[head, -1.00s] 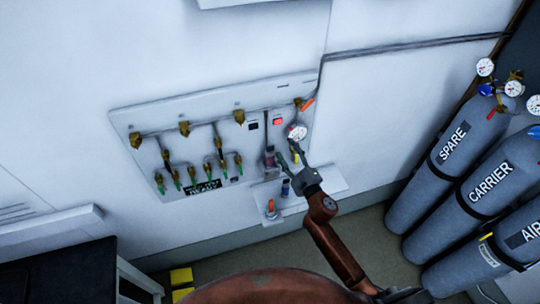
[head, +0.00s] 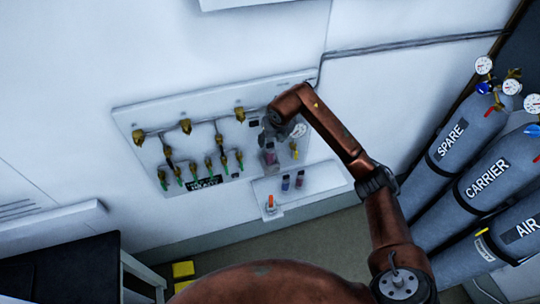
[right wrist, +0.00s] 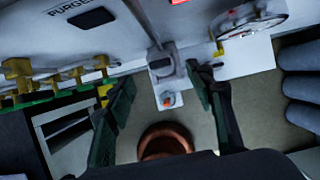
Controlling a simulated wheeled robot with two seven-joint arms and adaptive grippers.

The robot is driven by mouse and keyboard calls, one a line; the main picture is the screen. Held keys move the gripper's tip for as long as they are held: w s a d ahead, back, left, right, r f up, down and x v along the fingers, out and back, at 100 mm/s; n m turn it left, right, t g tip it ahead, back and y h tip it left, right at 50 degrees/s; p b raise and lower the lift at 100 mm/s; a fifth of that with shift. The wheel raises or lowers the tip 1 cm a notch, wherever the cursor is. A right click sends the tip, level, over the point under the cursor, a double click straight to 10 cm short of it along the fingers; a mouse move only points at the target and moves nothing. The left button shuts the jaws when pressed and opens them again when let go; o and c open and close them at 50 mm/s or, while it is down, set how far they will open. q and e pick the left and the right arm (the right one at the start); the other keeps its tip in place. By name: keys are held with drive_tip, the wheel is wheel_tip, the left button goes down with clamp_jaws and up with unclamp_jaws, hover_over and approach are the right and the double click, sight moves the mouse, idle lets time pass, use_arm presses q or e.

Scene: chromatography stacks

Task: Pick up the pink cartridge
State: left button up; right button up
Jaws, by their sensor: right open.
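A pinkish upright cartridge (head: 270,157) sits at the wall panel, right of the row of valves. My right gripper (head: 272,132) is just above it in the head view and hides its top. In the right wrist view the two dark green fingers of my right gripper (right wrist: 160,74) are spread apart. A grey block with a dark front (right wrist: 161,64) shows between them, apart from both fingers; I cannot tell if it is the cartridge or its holder. My left gripper is not in view.
A white shelf (head: 325,180) below the panel holds a bluish cartridge (head: 286,183), a reddish one (head: 299,180) and an orange-topped fitting (head: 271,202). A round gauge (right wrist: 250,22) is close to the right finger. Grey gas cylinders (head: 448,150) stand at right.

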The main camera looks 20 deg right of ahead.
sight(271, 145)
drive_tip(key=p+x, duration=0.2)
drive_tip(key=x, duration=0.4)
drive_tip(key=shift+f+p, duration=0.15)
drive_tip(key=shift+p, duration=0.2)
drive_tip(key=shift+w+d+f, duration=0.1)
drive_tip(key=shift+w+f, duration=0.15)
drive_tip(key=shift+f, duration=0.35)
drive_tip(key=shift+c, duration=0.5)
clamp_jaws()
drive_tip(key=shift+r, duration=0.1)
